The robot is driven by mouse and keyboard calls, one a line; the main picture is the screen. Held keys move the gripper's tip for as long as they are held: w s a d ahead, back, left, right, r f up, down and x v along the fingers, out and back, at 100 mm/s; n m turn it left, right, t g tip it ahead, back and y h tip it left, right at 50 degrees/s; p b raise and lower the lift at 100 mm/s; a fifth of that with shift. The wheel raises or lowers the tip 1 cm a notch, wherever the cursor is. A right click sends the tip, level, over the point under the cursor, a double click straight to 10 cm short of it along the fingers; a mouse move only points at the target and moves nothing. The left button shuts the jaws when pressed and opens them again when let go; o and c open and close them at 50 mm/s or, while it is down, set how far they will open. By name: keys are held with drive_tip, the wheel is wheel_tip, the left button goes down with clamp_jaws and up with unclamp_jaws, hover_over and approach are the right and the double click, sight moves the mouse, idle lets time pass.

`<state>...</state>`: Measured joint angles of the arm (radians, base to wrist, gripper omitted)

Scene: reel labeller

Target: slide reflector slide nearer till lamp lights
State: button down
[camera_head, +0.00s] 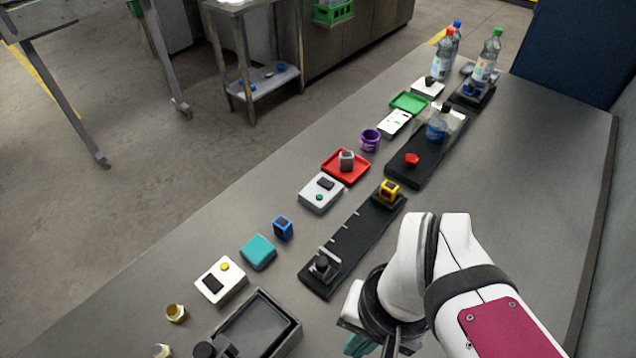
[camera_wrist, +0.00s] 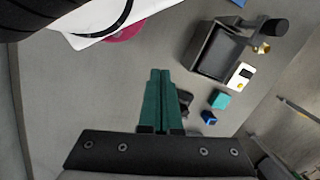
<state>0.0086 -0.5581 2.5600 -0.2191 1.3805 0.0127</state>
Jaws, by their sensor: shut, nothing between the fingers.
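A long black rail (camera_head: 352,243) with pale tick marks lies on the bench. The reflector slide (camera_head: 322,266), a dark block with a knob and a grey upright plate, sits at the rail's near left end. A yellow sensor block (camera_head: 389,190) stands at the far end, well apart from it. I cannot tell which part is the lamp or whether it is lit. My gripper (camera_head: 362,346) is right of and nearer than the slide, partly hidden by my wrist. In the wrist view its teal fingers (camera_wrist: 160,72) are shut and empty, with a dark part beside them.
Left of the rail are a blue block (camera_head: 283,228), a teal block (camera_head: 258,252), and white boxes with a yellow button (camera_head: 220,281) and a green button (camera_head: 321,193). A black tray fixture (camera_head: 258,325) is nearest. The bench right of the rail is mostly clear.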

sight(322, 260)
drive_tip(key=c, duration=0.9)
unclamp_jaws()
drive_tip(key=shift+h, duration=0.4)
drive_tip(key=w, duration=0.3)
drive_tip(key=w+r, duration=0.1)
drive_tip(key=w, duration=0.2)
drive_tip(key=w+r, duration=0.1)
drive_tip(key=w, duration=0.3)
drive_tip(key=shift+w+a+r, duration=0.1)
drive_tip(key=shift+a, duration=0.1)
drive_tip(key=o, duration=0.3)
drive_tip(key=w+a+f+m+h, duration=0.1)
drive_tip(key=w+a, duration=0.1)
drive_tip(key=w, duration=0.8)
drive_tip(key=shift+f, duration=0.2)
wheel_tip(322, 260, down, 15)
drive_tip(key=shift+r, duration=0.1)
drive_tip(key=shift+f, duration=0.4)
clamp_jaws()
